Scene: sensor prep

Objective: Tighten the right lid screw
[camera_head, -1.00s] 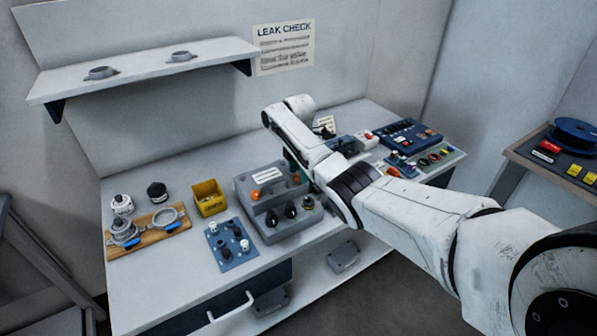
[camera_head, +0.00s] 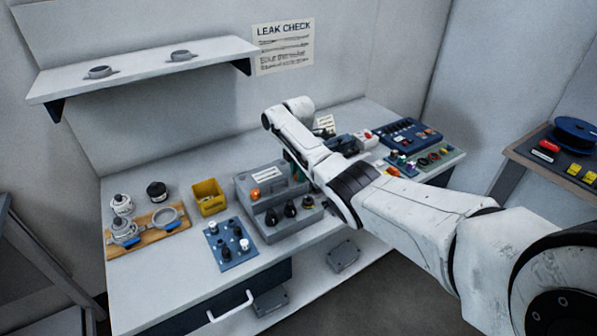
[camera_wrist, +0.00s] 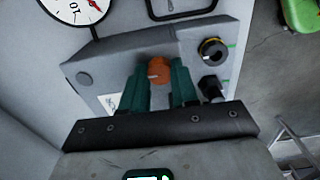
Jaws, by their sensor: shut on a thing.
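The grey box (camera_head: 243,187) stands at the middle of the bench, and its face also shows in the wrist view (camera_wrist: 120,62). One orange lid screw (camera_head: 254,193) is at the left of its lid in the head view. In the wrist view, my gripper (camera_wrist: 158,78) has its two green fingers on either side of an orange screw (camera_wrist: 158,69) and is shut on it. In the head view my arm hides most of my gripper and the right lid screw. How far the screw is turned cannot be seen.
Black knobs (camera_head: 290,209) sit along the box's front. A yellow bin (camera_head: 209,205), a blue plate with pegs (camera_head: 238,256) and a wooden board (camera_head: 155,236) lie to the left. A blue rack (camera_head: 428,137) is to the right. The front left bench is clear.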

